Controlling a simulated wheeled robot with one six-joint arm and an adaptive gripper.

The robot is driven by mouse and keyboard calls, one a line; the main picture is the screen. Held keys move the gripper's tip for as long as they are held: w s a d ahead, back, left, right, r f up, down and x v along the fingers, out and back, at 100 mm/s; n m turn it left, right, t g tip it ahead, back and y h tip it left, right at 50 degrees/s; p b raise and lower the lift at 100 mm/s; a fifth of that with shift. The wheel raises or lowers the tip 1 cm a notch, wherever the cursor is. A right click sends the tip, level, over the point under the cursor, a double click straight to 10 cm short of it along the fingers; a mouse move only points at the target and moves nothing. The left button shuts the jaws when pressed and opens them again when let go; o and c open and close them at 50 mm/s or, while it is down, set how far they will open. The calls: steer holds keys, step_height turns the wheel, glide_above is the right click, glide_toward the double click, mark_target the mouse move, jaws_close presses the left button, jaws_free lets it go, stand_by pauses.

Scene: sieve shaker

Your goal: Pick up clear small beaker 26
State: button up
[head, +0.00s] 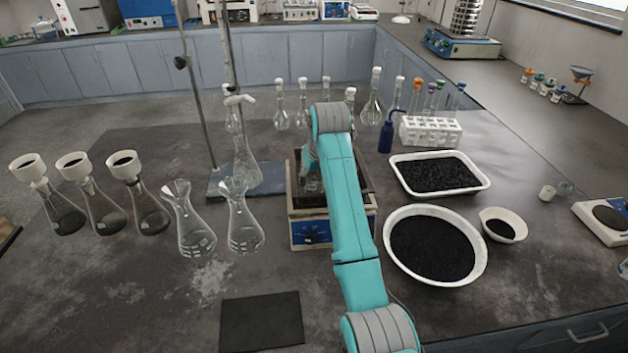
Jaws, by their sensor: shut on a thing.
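My teal arm reaches out over the dark bench to a blue and white box-shaped device (311,234) with an open dark top. My gripper (311,172) points down over this top and is partly hidden by my arm. It is shut on a small clear beaker (313,187), which shows only faintly between the fingers. I cannot read a number on the beaker. I cannot tell whether its base touches the device.
Conical flasks (192,228) stand at left, several with white funnels. A stand with a blue base (250,180) is left of the device. A white tray (484,186) and bowl (393,268) of black grains lie right, below a tube rack (430,133). A dark mat (261,320) lies in front.

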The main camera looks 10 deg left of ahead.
steer(key=shift+r, duration=0.1)
step_height(320, 180, up, 10)
stand_by(1.1)
